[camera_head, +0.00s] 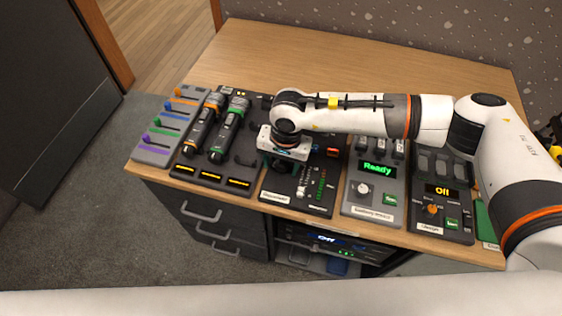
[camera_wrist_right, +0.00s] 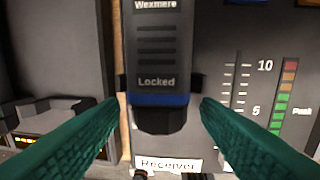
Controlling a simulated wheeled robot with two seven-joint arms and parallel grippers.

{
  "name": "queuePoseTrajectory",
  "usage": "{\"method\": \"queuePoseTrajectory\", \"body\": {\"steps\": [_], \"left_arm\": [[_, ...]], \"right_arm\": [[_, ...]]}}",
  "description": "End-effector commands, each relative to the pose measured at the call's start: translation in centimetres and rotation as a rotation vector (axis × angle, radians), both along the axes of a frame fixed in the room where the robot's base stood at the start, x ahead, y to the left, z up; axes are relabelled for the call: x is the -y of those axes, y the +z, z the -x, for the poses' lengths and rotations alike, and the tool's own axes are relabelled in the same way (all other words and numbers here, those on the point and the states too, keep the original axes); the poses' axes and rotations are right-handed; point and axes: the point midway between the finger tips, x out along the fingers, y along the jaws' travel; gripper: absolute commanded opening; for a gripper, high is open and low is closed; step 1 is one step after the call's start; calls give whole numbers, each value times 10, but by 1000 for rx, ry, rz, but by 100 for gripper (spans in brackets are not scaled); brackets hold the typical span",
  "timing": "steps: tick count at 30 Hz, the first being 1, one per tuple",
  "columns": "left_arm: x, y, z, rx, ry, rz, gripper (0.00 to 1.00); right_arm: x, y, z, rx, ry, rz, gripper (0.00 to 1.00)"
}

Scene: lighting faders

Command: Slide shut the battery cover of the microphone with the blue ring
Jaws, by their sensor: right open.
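The microphone with the blue ring (camera_wrist_right: 160,99) shows in the right wrist view. Its dark body has a ridged section, the word "Wexmere" above and "Locked" just above the blue ring. A black end sticks out below the ring, and dark bracket-like parts stand at both sides. My right gripper (camera_head: 281,167) is open. In its wrist view the green fingers (camera_wrist_right: 158,101) spread to either side of the microphone's lower end, with nothing clamped. In the head view my right arm and gripper hide this microphone. My left gripper is out of view.
Microphones with an orange ring (camera_head: 205,122) and a green ring (camera_head: 228,130) lie at left. A fader panel (camera_head: 153,153) stands beyond them. The receiver panel (camera_head: 313,207) lies under my gripper; a "Ready" unit (camera_head: 374,205) and a charger (camera_head: 440,222) are right. The desk's back (camera_head: 330,55) is clear.

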Motion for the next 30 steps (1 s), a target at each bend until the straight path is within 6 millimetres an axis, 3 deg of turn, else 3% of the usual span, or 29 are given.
{"method": "queuePoseTrajectory", "body": {"steps": [4,8,21,30], "left_arm": [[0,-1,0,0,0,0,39],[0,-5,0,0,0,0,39],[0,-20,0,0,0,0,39],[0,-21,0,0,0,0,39]], "right_arm": [[0,4,0,1,0,-1,57],[1,20,0,3,2,-1,57],[9,105,2,2,0,0,57],[10,120,4,0,0,1,57]]}}
